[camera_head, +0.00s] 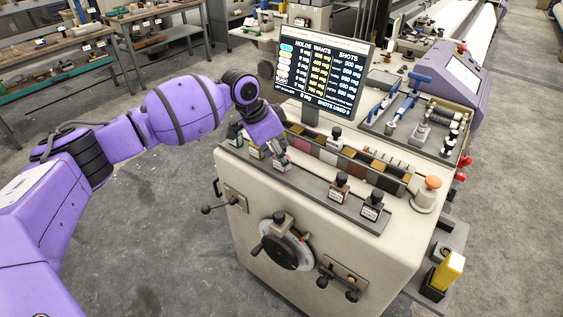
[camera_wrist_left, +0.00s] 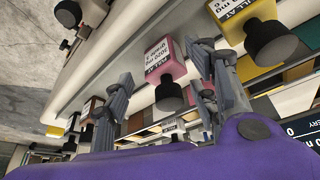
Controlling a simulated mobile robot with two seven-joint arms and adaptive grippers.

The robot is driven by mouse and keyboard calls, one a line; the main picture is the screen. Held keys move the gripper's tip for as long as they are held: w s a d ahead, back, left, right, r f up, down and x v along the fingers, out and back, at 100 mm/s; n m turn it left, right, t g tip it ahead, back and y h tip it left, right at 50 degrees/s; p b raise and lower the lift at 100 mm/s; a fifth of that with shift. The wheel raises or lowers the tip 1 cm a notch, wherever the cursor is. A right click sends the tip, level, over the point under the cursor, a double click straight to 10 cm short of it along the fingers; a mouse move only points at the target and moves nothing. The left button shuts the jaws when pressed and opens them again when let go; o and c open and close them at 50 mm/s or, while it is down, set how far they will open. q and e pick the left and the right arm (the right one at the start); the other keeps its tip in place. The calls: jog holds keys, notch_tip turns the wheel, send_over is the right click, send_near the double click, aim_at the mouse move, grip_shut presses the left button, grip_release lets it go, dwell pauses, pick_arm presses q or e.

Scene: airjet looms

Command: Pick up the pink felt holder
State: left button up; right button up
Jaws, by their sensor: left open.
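The pink felt holder (camera_wrist_left: 165,62) has a white label and a black knob (camera_wrist_left: 169,97). It stands in the row along the front of the machine's top, and in the head view it shows as a small pink block (camera_head: 281,163), partly covered by my gripper. My left gripper (camera_head: 276,149) is over it at the end of the purple arm. In the left wrist view my left gripper (camera_wrist_left: 162,78) is open, with one grey finger on each side of the holder. I cannot tell whether the fingers touch it. My right gripper is not in view.
Other black-knobbed holders (camera_head: 340,188) stand along the front rail. Behind is a tray of coloured compartments (camera_head: 345,160) and a screen (camera_head: 322,75). An orange-topped knob (camera_head: 431,184) is at right.

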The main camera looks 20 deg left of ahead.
pick_arm(q)
jog(key=shift+r, duration=0.1)
jog(key=c, duration=1.3)
jog(key=shift+o, duration=0.2)
jog(key=shift+r, duration=0.1)
